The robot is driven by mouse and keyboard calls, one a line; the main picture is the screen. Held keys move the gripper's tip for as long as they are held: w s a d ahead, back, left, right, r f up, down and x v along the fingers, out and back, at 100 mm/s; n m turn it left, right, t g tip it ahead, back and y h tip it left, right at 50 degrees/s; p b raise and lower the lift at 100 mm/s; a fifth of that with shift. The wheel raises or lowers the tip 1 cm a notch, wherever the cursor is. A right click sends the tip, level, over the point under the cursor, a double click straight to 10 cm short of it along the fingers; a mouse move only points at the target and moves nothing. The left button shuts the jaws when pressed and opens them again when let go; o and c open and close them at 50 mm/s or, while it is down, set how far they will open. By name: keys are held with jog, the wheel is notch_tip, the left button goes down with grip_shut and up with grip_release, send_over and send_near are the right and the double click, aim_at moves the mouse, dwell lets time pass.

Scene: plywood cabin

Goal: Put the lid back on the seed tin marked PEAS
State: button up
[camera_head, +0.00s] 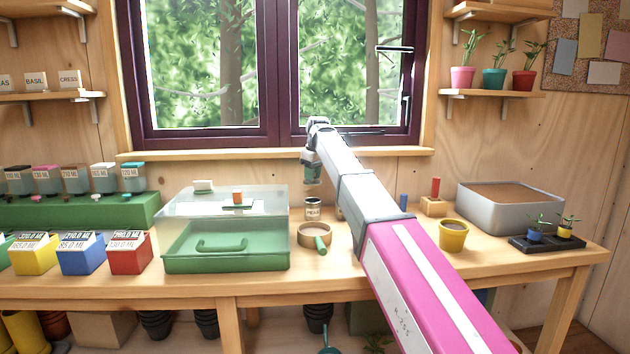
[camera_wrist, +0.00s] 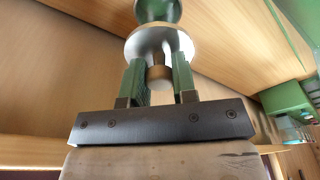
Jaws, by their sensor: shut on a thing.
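A small tin (camera_head: 312,211) stands at the back of the bench, below the window. Its pale label is tiny and seems to read PEAS. My gripper (camera_head: 312,180) is in the air above it, pointing down, with a gap between them. In the wrist view, my green fingers (camera_wrist: 159,78) are shut on the brown knob of a pale round lid (camera_wrist: 134,45). The held lid is hard to make out in the head view.
A round pan or sieve with a green handle (camera_head: 320,244) lies just in front of the tin. A green case with a clear cover (camera_head: 226,259) stands to the left. A yellow pot (camera_head: 453,238) and a grey tub (camera_head: 512,216) stand to the right.

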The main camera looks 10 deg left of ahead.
aim_at(311, 200)
jog(key=shift+f, duration=3.2)
jog(key=shift+f, duration=0.15)
jog(key=o, duration=1.4)
jog(key=shift+o, duration=0.2)
jog(key=shift+r, duration=3.55)
grip_shut()
